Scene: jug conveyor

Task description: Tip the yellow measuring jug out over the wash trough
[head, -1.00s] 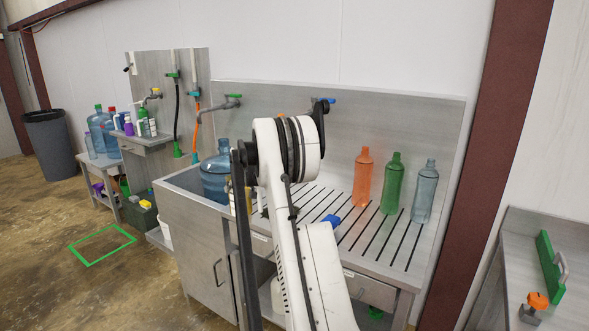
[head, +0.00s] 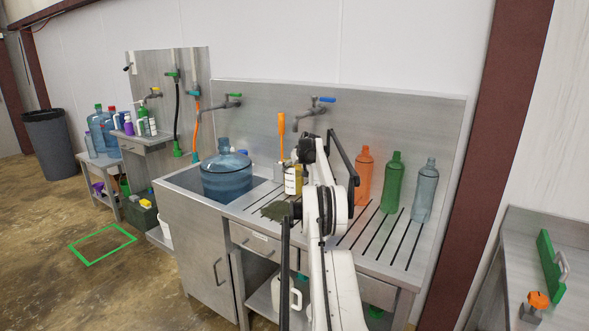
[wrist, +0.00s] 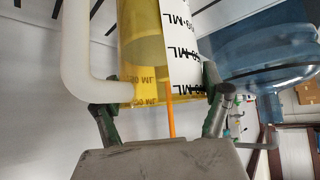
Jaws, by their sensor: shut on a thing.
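The yellow measuring jug (head: 293,180) stands out by its white scale label, above the slotted drainboard in the head view. It fills the top middle of the wrist view (wrist: 140,50), with a white handle on its left and black ML marks. My gripper (wrist: 166,102) is shut on the jug, one finger on each side of it. In the head view my arm partly covers the jug and the fingers are hard to make out. The jug looks about upright. The wash trough (head: 180,181) lies to its left, with a large blue bottle (head: 227,176) in it.
An orange-handled tool (head: 281,135) rises behind the jug. Orange (head: 364,172), green (head: 392,185) and clear blue (head: 424,190) bottles stand to the right. Taps (head: 310,108) project from the back panel.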

